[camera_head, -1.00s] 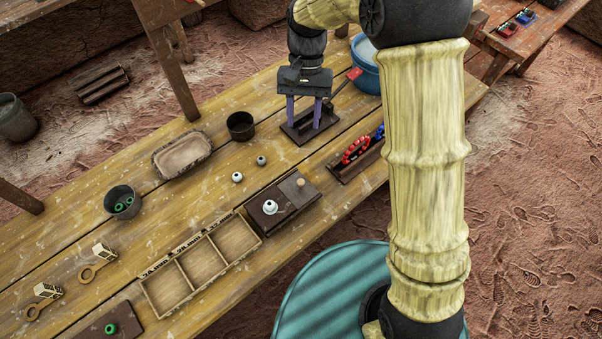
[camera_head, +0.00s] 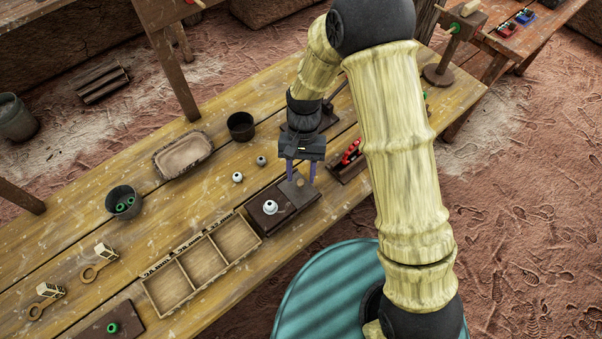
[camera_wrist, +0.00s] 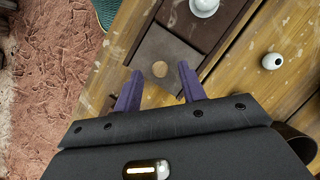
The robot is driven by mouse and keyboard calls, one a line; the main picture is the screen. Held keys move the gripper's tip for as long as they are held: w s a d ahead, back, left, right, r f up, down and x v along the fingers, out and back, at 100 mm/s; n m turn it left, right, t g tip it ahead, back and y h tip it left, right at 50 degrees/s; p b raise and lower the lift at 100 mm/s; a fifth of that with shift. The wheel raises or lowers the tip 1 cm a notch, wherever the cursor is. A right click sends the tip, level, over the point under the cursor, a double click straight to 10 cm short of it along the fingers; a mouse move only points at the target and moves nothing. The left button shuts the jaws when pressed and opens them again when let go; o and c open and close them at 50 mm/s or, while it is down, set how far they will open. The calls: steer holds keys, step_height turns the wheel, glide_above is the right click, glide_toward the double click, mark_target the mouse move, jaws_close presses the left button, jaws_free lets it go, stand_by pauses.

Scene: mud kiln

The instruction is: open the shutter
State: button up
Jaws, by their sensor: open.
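A dark brown box (camera_head: 262,222) stands on the table, with a grey plate, apparently the shutter (camera_head: 305,198), over its right end. In the wrist view the grey shutter (camera_wrist: 172,49) carries a round, light wooden knob (camera_wrist: 160,69). A white bead-like piece (camera_head: 270,207) sits on the box beside the shutter; it also shows at the top of the wrist view (camera_wrist: 204,5). My gripper (camera_head: 301,177) is open, pointing down above the shutter. In the wrist view its purple fingers appear on either side of the knob; the height gap is unclear.
A three-part wooden tray (camera_head: 202,262) adjoins the box on the left. A rack with red pieces (camera_head: 350,153) stands just right of my gripper.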

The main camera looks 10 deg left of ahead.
steer(key=shift+s+f, duration=0.25)
steer(key=shift+f, duration=0.35)
jaws_close()
